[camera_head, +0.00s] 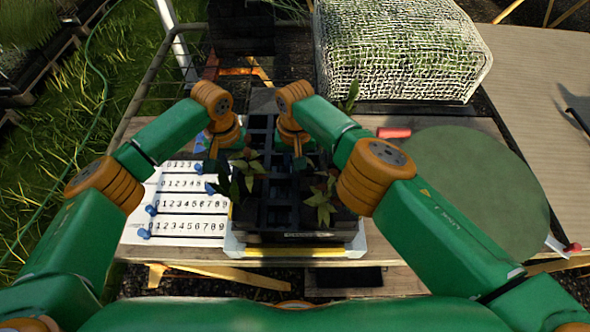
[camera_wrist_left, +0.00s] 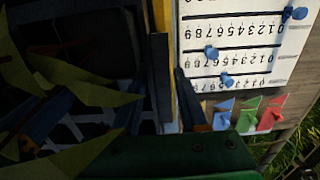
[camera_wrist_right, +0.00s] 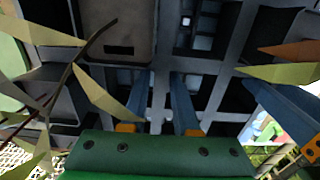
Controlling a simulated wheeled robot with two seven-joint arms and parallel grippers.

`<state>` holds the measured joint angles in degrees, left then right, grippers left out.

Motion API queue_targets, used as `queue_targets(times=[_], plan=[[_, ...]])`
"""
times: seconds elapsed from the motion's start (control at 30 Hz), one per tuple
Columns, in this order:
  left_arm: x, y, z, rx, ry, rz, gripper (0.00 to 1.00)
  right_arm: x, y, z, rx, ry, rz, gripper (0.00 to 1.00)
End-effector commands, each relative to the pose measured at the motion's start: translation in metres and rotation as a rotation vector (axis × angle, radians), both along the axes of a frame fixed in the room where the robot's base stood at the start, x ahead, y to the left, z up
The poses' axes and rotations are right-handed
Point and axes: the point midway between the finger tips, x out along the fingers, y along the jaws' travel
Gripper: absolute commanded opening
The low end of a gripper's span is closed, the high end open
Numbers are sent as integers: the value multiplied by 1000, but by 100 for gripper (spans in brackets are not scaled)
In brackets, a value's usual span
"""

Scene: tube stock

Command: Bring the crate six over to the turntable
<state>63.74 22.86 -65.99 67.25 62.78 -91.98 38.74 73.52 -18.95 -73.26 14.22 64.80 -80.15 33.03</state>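A dark crate (camera_head: 265,218) with a grid of cells and several leafy seedlings stands in a white-and-yellow-edged holder in the middle of the table; I cannot read a six on it. The turntable (camera_head: 470,185) is a flat grey-green disc at the right, apart from the crate. My left gripper (camera_head: 222,150) is low at the crate's left side, its fingers (camera_wrist_left: 166,95) apart by the rim, partly hidden by leaves. My right gripper (camera_head: 298,152) is over the crate's right half. Its fingers (camera_wrist_right: 160,95) are apart above the dark lattice.
A white number board (camera_head: 185,230) with blue pegs lies left of the crate. A red piece (camera_head: 394,132) lies behind the turntable, and another small red-and-white tool (camera_head: 560,247) at its front right. A net-covered box (camera_head: 400,50) stands behind. The turntable top is clear.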

Motion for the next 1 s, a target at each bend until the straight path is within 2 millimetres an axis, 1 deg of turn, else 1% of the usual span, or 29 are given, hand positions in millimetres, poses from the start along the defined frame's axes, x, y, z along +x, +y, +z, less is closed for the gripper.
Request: queue_targets(times=[0.03, 0.07, 0.1, 0.13, 1.0], plan=[[0, 0, 0, 0, 0, 0, 27, 0, 0, 0, 0, 0, 0, 13], [0, 0, 0, 0, 0, 0, 19, 0, 0, 0, 0, 0, 0, 5], [0, 0, 0, 0, 0, 0, 8, 0, 0, 0, 0, 0, 0, 0], [0, 0, 0, 0, 0, 0, 0, 0, 0, 0, 0, 0, 0, 0], [0, 1, 0, 1, -1, 1, 0, 0, -1, 0, -1, 0, -1, 0]])
